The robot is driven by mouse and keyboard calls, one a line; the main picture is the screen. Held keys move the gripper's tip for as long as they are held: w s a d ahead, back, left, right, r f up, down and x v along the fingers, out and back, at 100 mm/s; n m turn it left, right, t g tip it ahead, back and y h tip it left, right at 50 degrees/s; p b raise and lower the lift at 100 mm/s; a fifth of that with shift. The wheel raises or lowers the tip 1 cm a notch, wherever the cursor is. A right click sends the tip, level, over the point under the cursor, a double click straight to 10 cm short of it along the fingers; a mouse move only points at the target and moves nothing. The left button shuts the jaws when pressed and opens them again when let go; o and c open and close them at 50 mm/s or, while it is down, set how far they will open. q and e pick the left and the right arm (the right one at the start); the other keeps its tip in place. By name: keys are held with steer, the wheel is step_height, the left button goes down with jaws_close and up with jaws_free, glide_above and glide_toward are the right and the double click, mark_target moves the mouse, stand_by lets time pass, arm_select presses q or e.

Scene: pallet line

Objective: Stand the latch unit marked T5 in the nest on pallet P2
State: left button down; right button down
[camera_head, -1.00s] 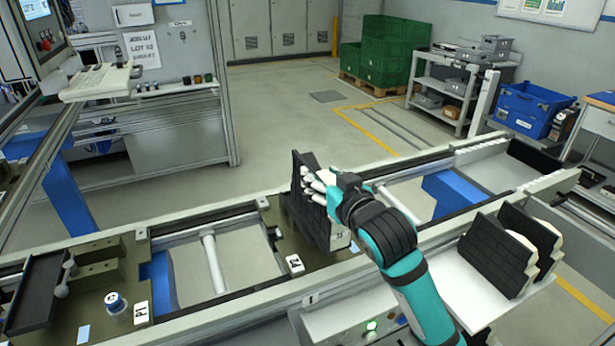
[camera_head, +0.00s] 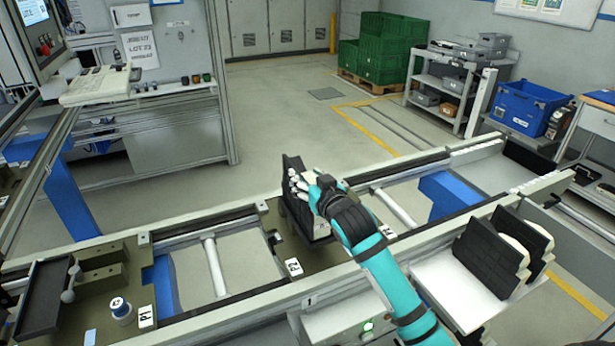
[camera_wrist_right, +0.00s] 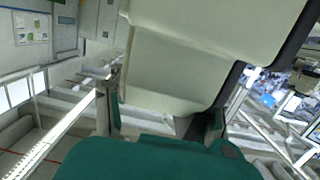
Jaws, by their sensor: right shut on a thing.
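My right gripper (camera_head: 310,192) is shut on a black and cream latch unit (camera_head: 292,168) over pallet P2 (camera_head: 335,254). The unit stands roughly upright, its black plate on the left. In the right wrist view its cream body (camera_wrist_right: 190,55) fills the upper middle, between the fingers of the gripper (camera_wrist_right: 162,112). No marking can be read on it now. The nest is hidden behind the unit and my arm; I cannot tell whether the unit is seated. My left gripper is out of view.
Two more black and cream units (camera_head: 490,258) stand on a white tray (camera_head: 470,302) at the right. Conveyor rails run in front and behind.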

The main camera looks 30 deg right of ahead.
steer(key=shift+f, duration=0.1)
steer(key=c, duration=0.6)
jaws_free()
steer(key=shift+s, duration=0.35)
steer(key=s+r+b, duration=0.2)
steer(key=s, duration=0.9)
steer(key=shift+a, duration=0.4)
steer(key=shift+s, duration=0.1)
